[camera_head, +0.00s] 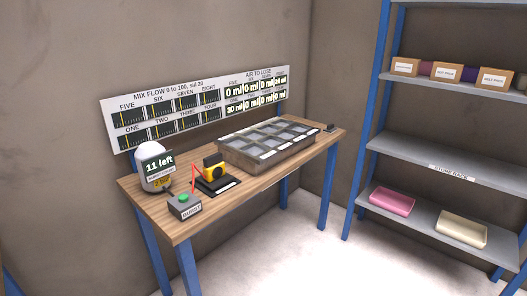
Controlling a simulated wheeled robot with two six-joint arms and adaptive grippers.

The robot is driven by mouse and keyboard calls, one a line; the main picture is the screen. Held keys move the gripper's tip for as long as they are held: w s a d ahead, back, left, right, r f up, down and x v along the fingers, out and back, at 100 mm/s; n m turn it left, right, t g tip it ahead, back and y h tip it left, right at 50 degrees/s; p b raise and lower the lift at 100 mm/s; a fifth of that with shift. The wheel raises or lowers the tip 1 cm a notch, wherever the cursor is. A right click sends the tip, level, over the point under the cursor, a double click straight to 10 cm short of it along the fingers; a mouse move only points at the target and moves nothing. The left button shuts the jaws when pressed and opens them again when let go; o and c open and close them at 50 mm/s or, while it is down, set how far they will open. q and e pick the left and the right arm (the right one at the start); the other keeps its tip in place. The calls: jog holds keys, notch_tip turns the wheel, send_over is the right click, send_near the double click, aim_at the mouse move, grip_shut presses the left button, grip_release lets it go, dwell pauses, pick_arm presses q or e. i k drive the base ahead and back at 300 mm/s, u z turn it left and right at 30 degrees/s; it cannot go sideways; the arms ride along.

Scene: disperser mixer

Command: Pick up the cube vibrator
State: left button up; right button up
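A small yellow and black device (215,168), which looks like the cube vibrator, sits on a black pad (222,187) on the wooden workbench (205,219). A thin red upright piece stands at its left side. Its lower part and its far side are hard to make out at this size. Neither of my grippers shows in the head view, and nothing touches the device.
Left of the device are a white rounded dispenser (150,158) reading "11 left" and a grey box with a green button (184,206). A grey compartment tray (268,157) lies to the right. The floor in front is clear.

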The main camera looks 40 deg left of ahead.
aim_at(213, 167)
jog(key=i, duration=3.4)
jog(key=u, duration=2.75)
